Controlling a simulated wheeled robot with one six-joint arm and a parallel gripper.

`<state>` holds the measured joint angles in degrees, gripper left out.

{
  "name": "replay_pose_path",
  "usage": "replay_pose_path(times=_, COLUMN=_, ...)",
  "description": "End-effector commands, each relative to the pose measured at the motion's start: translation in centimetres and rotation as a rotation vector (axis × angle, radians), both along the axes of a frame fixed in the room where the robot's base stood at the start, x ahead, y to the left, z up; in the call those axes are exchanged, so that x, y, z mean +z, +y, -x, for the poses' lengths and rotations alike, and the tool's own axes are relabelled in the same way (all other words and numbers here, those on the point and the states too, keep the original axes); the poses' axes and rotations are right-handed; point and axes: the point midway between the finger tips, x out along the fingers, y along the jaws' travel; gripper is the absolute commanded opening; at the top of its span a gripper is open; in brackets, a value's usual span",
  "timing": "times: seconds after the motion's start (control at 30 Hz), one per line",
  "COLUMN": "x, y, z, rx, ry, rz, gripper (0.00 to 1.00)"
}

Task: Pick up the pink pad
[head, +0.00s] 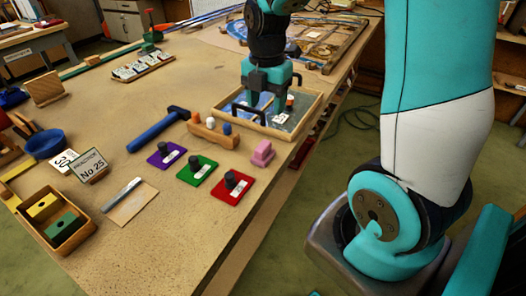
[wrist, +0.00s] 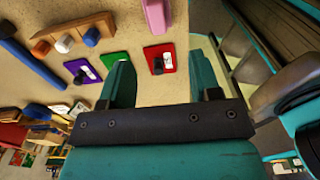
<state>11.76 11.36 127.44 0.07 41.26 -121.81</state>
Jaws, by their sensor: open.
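The pink pad (head: 263,153) lies on the workbench near its right edge, just below the shallow wooden tray in the head view. In the wrist view the pink pad (wrist: 156,16) shows at the top edge, partly cut off. My gripper (head: 267,104) is over the wooden tray, above the pad in the picture, and apart from it. In the wrist view my gripper (wrist: 163,82) has its two fingers spread, with only bench and coloured plates seen past them.
The wooden tray (head: 306,117) has dark handles and holds small items. Red (head: 231,196), green (head: 188,175) and purple (head: 158,160) plates with black knobs lie left of the pad. A wooden block with pegs (head: 204,133) and a blue-handled hammer (head: 153,132) lie nearby.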

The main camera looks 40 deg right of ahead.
Motion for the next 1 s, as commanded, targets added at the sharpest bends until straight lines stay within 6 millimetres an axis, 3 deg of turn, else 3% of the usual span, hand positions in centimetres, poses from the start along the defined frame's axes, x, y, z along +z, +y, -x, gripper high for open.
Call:
replay_pose_path(times=0.1, x=-3.0, y=0.1, z=0.1, rx=0.000, ry=0.008, rz=-0.002, gripper=0.57)
replay_pose_path(times=0.3, x=-6.8, y=0.1, z=0.1, rx=0.000, ry=0.004, rz=-0.002, gripper=0.57)
replay_pose_path(times=0.57, x=-8.8, y=0.2, z=0.0, rx=0.000, ry=0.002, rz=-0.002, gripper=0.57)
replay_pose_path(times=0.83, x=-12.6, y=0.7, z=-0.2, rx=-0.001, ry=0.004, rz=-0.002, gripper=0.57)
replay_pose_path(times=1.0, x=-13.5, y=0.7, z=-0.3, rx=-0.001, ry=-0.001, rz=0.000, gripper=0.57)
